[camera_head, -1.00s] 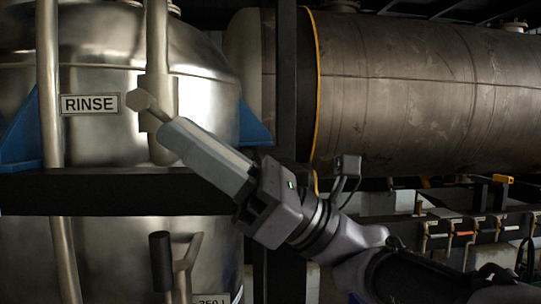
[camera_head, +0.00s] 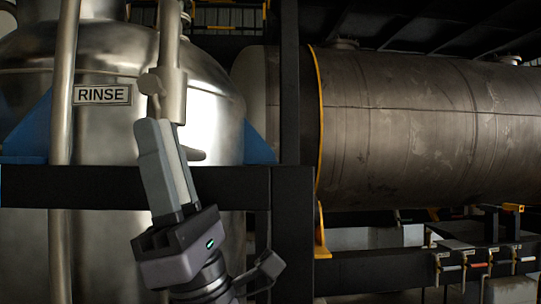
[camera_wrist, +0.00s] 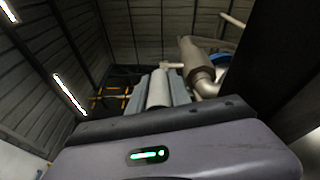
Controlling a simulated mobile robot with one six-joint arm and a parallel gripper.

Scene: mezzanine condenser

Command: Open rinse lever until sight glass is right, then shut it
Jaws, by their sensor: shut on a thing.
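The rinse valve (camera_head: 172,92) sits on a vertical pipe in front of the steel tank, right of the RINSE sign (camera_head: 102,95). Its lever (camera_head: 154,104) hangs from the valve's left side, nearly straight down. My gripper (camera_head: 153,128) comes from below, almost upright, with its fingers shut around the lever. In the wrist view the lever's round grip (camera_wrist: 158,90) lies between the fingers, and the valve and pipe (camera_wrist: 196,62) show beyond, to the right. The fingers hide most of the grip in the head view. I cannot make out a sight glass in either current view.
A dark horizontal beam (camera_head: 90,187) crosses in front of the tank, behind my gripper. A dark post (camera_head: 290,100) stands to the right, before a large horizontal vessel (camera_head: 420,125). A rack with tags (camera_head: 480,262) is at lower right.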

